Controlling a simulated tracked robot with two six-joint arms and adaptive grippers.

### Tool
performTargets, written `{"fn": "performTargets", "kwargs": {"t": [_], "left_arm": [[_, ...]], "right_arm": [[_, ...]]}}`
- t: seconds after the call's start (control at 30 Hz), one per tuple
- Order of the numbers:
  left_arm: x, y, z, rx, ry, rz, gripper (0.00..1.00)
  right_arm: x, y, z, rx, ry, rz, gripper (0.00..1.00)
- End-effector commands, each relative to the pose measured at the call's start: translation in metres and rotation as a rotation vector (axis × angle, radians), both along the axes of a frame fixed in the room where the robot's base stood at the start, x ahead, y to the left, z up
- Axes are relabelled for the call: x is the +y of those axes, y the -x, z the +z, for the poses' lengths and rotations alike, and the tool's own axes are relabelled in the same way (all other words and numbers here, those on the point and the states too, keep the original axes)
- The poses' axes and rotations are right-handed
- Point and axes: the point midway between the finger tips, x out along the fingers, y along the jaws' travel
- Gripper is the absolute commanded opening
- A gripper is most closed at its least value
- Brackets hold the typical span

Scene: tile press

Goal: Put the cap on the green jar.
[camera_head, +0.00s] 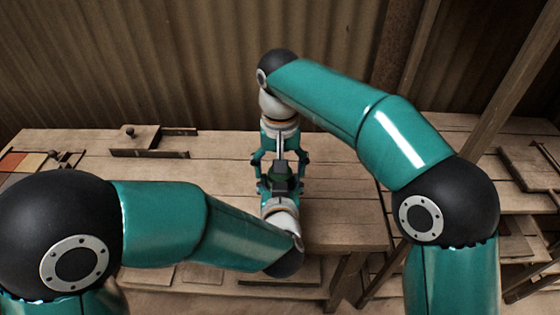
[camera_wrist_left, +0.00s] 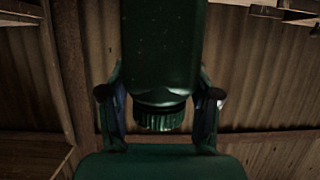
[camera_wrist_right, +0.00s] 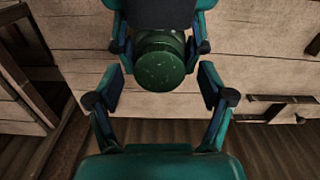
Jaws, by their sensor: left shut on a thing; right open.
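The green jar (camera_wrist_left: 160,45) lies between my two facing grippers above the wooden bench; it also shows small in the head view (camera_head: 284,171). My left gripper (camera_wrist_left: 160,97) is shut on the jar, with a finger on each side. The ribbed green cap (camera_wrist_left: 160,121) is at the jar's mouth, in line with it, with a dark band between cap and body. I cannot tell how tightly it sits. My right gripper (camera_wrist_right: 160,78) is open, its fingers on both sides of the cap's round face (camera_wrist_right: 160,66), with gaps.
The wooden bench (camera_head: 345,215) is under both grippers, with clear boards right of them. A wooden fixture with a knob (camera_head: 137,140) stands at the back left. Coloured tiles (camera_head: 22,162) lie at the far left. A wooden rack (camera_head: 530,160) stands at the right.

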Motion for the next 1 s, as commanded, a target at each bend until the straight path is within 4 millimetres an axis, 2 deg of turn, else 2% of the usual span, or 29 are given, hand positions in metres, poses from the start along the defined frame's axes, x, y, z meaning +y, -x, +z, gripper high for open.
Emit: {"fn": "performTargets", "kwargs": {"t": [0.17, 0.67, 1.0], "left_arm": [[0.0, -0.001, 0.002, -0.004, 0.001, 0.0, 0.0], [0.0, -0.001, 0.001, -0.004, 0.002, 0.001, 0.0], [0.0, -0.001, 0.001, -0.004, 0.001, 0.0, 0.0]], "right_arm": [[0.001, -0.001, 0.012, -0.002, -0.001, 0.0, 0.8], [0.001, 0.0, 0.091, -0.003, -0.002, 0.001, 0.8], [0.001, -0.001, 0.112, -0.002, 0.0, -0.001, 0.8]]}}
